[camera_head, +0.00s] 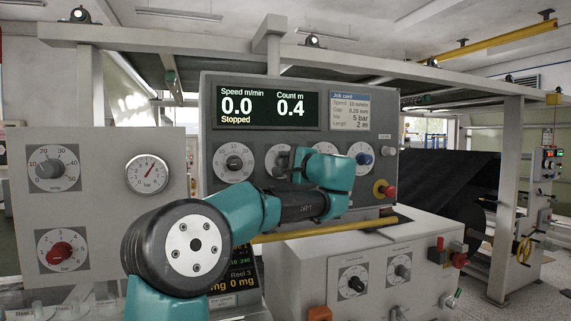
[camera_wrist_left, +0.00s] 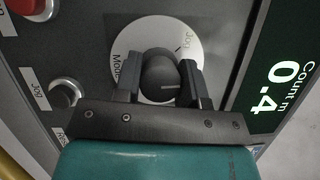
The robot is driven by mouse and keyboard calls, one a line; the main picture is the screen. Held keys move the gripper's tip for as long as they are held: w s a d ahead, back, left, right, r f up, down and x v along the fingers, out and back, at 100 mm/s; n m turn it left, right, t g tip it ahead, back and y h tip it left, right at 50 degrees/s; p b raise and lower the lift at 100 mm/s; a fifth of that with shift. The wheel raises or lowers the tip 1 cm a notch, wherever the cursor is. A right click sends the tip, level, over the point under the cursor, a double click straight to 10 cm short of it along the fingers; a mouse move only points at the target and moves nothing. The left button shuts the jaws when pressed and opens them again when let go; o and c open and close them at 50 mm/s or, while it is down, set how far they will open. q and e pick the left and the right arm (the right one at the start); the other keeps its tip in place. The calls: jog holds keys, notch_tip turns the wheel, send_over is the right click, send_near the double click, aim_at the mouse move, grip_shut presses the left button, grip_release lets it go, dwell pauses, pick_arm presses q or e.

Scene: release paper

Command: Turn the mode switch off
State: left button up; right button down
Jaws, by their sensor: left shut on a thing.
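The mode switch is a dark round knob (camera_wrist_left: 160,78) on a white dial marked "Jog" and "Mode" in the left wrist view. A light line runs across the knob's face. In the head view a dial (camera_head: 271,154) sits under the display, partly hidden by my left gripper (camera_head: 293,163). In the left wrist view the left gripper (camera_wrist_left: 162,88) has one finger on each side of the knob and is shut on it. Part of the dial's lettering is hidden by the fingers. My right gripper is in neither view.
The display (camera_head: 265,106) reads 0.0, "Stopped" and 0.4. Other dials, a blue knob (camera_head: 364,158) and a red button (camera_head: 389,191) are on the same panel.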

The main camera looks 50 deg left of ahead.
pick_arm(q)
jog(key=shift+m, duration=0.3)
jog(key=o, duration=0.9)
jog(key=shift+d, duration=0.1)
jog(key=d, duration=0.5)
jog(key=d+f, duration=0.1)
jog(key=d, duration=1.1)
jog(key=shift+s+d+f, duration=0.1)
jog(key=shift+s+f, duration=0.05)
